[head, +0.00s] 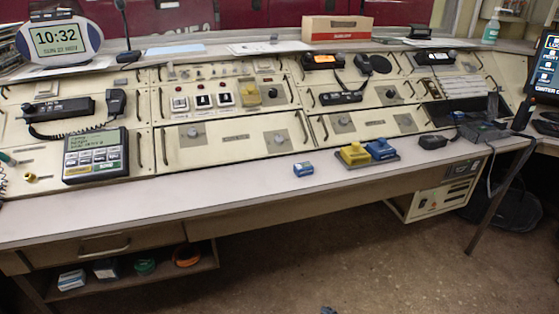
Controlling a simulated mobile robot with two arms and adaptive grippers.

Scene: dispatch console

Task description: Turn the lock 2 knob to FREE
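Several knobs sit on square grey plates on the cream console. In the lower row are a left knob (192,132), a second knob (280,138), a third knob (345,121) and a fourth knob (405,120). Neither of my grippers shows clearly; a small dark shape at the bottom edge cannot be identified.
The desk (230,190) runs along the console front, mostly clear. A blue block (303,169) and a tray with yellow (354,153) and blue (381,149) pieces lie on it. A keypad terminal (95,155) stands left, a monitor (546,68) right. Floor (340,265) in front is open.

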